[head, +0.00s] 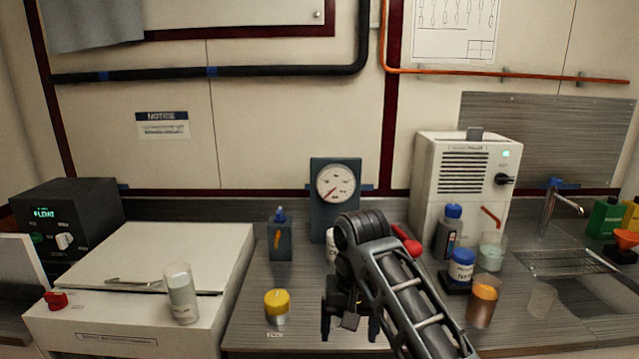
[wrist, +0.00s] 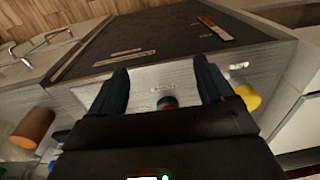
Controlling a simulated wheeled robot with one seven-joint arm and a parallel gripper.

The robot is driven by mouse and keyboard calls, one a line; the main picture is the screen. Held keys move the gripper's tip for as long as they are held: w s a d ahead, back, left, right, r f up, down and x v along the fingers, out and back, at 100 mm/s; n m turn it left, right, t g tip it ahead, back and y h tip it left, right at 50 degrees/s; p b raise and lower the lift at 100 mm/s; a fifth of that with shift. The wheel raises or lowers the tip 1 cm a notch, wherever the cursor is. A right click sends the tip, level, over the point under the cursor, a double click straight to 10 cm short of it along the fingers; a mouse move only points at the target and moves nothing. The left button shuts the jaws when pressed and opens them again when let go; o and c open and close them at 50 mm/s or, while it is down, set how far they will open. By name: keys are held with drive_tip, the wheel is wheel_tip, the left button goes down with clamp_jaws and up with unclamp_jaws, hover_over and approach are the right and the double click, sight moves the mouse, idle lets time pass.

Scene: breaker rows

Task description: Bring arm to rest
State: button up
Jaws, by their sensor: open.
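My gripper (head: 349,328) hangs above the grey counter (head: 240,318) near its front edge, fingers pointing down. It is open. In the wrist view the two dark fingers (wrist: 162,88) stand apart with nothing gripped between them. My arm reaches in from the lower right of the head view and hides part of the counter.
A yellow-capped jar (head: 277,306) stands left of my gripper. An orange-topped jar (head: 482,303) and a blue-lidded jar (head: 461,268) stand right of my arm. A gauge (head: 336,188) stands behind. A glass (head: 181,293) stands on the white chest (head: 170,250) at left.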

drive_tip(key=s+f+t+y, duration=0.3)
drive_tip(key=s+f+t, duration=0.1)
drive_tip(key=s+f, duration=1.25)
drive_tip(key=s+d+f+m+t, duration=0.1)
drive_tip(key=s+d+f+t, duration=0.15)
drive_tip(key=s, duration=0.35)
drive_tip(key=s+d+r+t+h, duration=0.1)
drive_tip(key=s+d+r+t, duration=0.2)
drive_tip(key=s, duration=0.4)
drive_tip(key=s+d+r+t+h, duration=0.1)
drive_tip(key=s+d+r, duration=0.2)
drive_tip(key=s+d, duration=0.35)
drive_tip(key=s+d+r+t, duration=0.2)
drive_tip(key=s+r, duration=0.4)
drive_tip(key=r, duration=0.2)
drive_tip(key=s+d+r+n+t+h, duration=0.1)
drive_tip(key=s+d+r+t, duration=0.1)
drive_tip(key=s+r, duration=0.4)
wheel_tip(320, 180, up, 3)
drive_tip(key=shift+s+r+h, duration=0.15)
drive_tip(key=shift+s+h, duration=0.15)
drive_tip(key=shift+s, duration=0.1)
